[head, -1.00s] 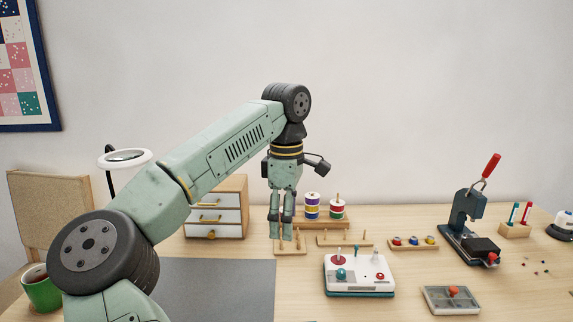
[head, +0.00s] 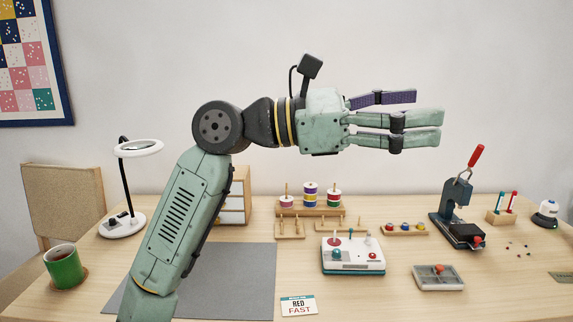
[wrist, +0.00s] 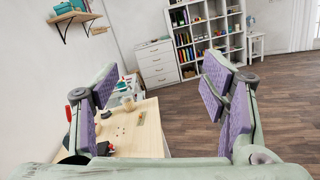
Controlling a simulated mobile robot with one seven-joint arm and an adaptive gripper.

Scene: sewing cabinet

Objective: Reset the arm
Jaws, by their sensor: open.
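My gripper (head: 415,119) is raised well above the table in the head view, turned sideways with its fingers pointing right. It is open and empty. In the wrist view its purple-padded fingers (wrist: 163,105) stand wide apart on both sides, with nothing between them. My arm rises from the bottom left of the head view and bends at the upper joint. It hides part of the small drawer cabinet and part of the grey mat.
The table (head: 400,300) holds a white button box (head: 352,256), spool rack (head: 310,211), press (head: 458,225), grey tray (head: 438,277), magnifier lamp (head: 138,149), green mug (head: 64,268) and a RED FAST card (head: 298,306). Shelves (wrist: 210,35) and open floor (wrist: 220,120) show in the wrist view.

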